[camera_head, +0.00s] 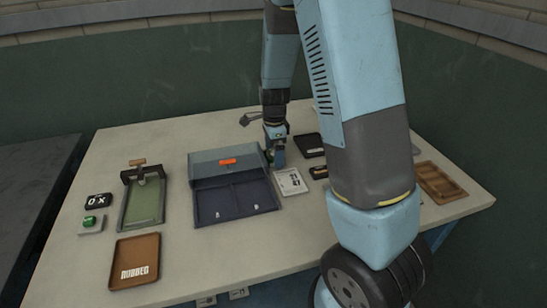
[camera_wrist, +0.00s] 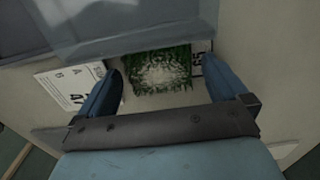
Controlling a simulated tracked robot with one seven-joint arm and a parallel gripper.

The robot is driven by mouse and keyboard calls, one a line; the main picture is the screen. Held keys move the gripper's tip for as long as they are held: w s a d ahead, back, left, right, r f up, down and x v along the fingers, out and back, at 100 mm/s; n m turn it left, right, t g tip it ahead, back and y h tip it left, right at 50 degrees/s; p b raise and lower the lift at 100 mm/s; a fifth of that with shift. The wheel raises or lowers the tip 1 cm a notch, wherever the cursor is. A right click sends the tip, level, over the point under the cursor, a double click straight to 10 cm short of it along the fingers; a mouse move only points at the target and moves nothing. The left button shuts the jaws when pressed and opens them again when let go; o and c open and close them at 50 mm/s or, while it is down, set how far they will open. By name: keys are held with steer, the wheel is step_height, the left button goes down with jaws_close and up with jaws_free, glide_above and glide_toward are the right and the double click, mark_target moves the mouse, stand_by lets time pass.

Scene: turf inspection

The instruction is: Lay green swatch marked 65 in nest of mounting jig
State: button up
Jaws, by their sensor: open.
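A green turf swatch (camera_wrist: 162,72) with a pale, worn middle lies on a light backing in the wrist view. A dark mark beside its right edge looks like 65, partly cut off by a finger. My gripper (camera_wrist: 164,68) is open, with one blue finger on each side of the swatch. In the head view my gripper (camera_head: 276,146) is low over the table, right of the case, and mostly hides the swatch. A frame with a green bed and a dark clamp bar (camera_head: 145,200) stands at the left; it may be the mounting jig.
A blue-grey case (camera_head: 222,168) with an orange latch stands close left of my gripper. A white marked card (camera_head: 291,181) lies just in front. A brown lettered tray (camera_head: 135,261), a green-button box (camera_head: 90,223) and a wooden tray (camera_head: 441,182) lie apart. My arm hides the table's right middle.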

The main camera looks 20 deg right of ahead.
steer(key=shift+f, duration=0.15)
steer(key=c, duration=1.1)
steer(key=shift+r, duration=0.25)
steer(key=r, duration=0.3)
steer(key=shift+s+r, duration=0.15)
steer(key=shift+s, duration=0.05)
steer(key=s+r, duration=0.9)
steer(key=s, duration=0.4)
steer(key=shift+s+d, duration=0.3)
steer(key=shift+d, duration=0.05)
